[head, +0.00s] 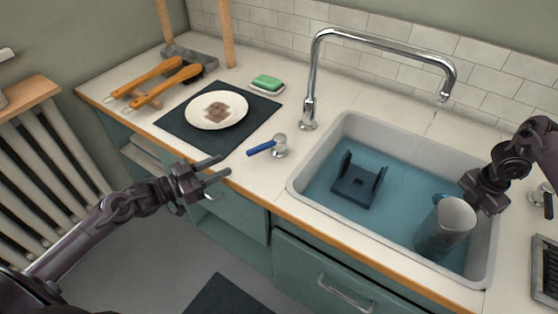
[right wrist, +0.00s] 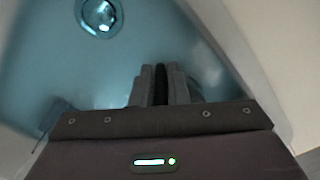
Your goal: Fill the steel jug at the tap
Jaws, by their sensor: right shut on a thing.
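The steel jug (head: 445,232) is at the right front of the sink (head: 318,211), slightly tilted, its mouth facing up. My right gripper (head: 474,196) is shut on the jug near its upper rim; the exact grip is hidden. In the right wrist view its fingers (right wrist: 160,85) are together and the jug is hard to make out. The chrome tap (head: 310,85) arches over the sink, its spout end behind and above the jug. No stream shows. My left gripper (head: 219,169) is open and empty before the counter.
A dark stand (head: 357,184) sits in the sink, left of the jug. A plate (head: 217,110) lies on a dark mat (head: 180,128), with green soap (head: 267,83) behind. A second lever (head: 541,194) is right of the sink. A round drain (right wrist: 100,14) shows in the right wrist view.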

